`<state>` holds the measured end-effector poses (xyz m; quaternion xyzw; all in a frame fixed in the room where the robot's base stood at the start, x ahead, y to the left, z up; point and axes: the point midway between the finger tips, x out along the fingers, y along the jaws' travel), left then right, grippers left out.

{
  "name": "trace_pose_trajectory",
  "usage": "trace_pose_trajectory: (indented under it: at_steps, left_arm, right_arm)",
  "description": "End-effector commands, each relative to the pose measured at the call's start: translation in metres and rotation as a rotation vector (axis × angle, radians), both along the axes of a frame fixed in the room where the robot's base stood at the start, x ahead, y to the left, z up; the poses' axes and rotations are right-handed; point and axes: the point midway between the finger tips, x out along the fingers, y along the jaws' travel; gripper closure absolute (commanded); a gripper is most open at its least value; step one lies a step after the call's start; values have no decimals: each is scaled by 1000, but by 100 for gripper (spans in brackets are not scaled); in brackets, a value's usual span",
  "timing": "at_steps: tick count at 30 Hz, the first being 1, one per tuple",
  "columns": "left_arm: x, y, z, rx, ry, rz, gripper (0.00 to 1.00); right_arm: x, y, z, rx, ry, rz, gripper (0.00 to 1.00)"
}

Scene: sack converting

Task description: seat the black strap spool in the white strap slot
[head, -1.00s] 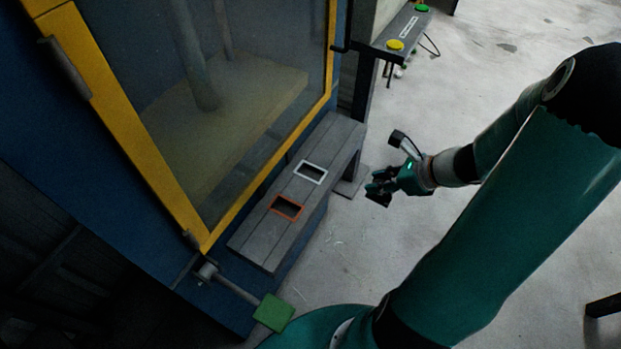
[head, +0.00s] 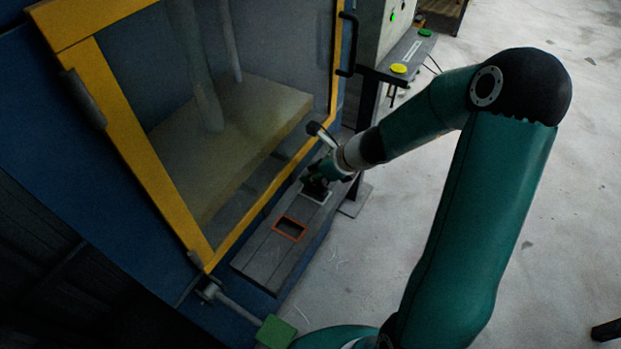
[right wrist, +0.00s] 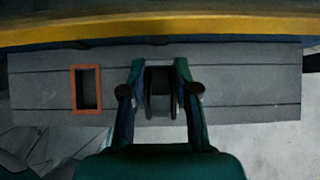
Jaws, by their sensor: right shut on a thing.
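My right gripper (head: 317,186) is shut on the black strap spool (right wrist: 162,92), which sits between its two fingers in the right wrist view. In the head view the gripper and dark spool are over the white strap slot (head: 326,199), at the far part of the grey shelf. Only a bit of the white rim shows past them. My left gripper is not in view.
An orange-framed slot (head: 290,229) is empty on the same grey shelf (head: 262,258), nearer than the white one. A yellow-framed clear door (head: 138,150) stands close along the shelf. A post with yellow and green buttons (head: 398,69) stands behind. The floor at right is open.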

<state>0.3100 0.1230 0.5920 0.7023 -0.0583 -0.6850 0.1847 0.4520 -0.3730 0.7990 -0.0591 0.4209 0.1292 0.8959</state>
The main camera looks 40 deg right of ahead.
Motion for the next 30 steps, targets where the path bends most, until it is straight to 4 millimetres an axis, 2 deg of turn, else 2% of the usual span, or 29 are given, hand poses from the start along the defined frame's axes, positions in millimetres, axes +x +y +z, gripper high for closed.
trace_pose_trajectory:
  at_steps: [3,11,22,23,27,30]
  left_arm:
    - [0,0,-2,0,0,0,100]
    - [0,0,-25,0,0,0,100]
    - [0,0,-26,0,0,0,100]
    - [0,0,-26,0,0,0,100]
    - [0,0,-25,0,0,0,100]
    - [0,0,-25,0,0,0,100]
  right_arm:
    - [5,2,-3,-1,0,1,100]
    - [5,1,-36,1,0,-2,100]
    - [5,1,-38,-1,0,-1,100]
    - [5,1,-38,-1,0,-1,68]
    - [5,1,-37,-1,0,-1,45]
    - [5,1,-37,-1,0,-1,45]
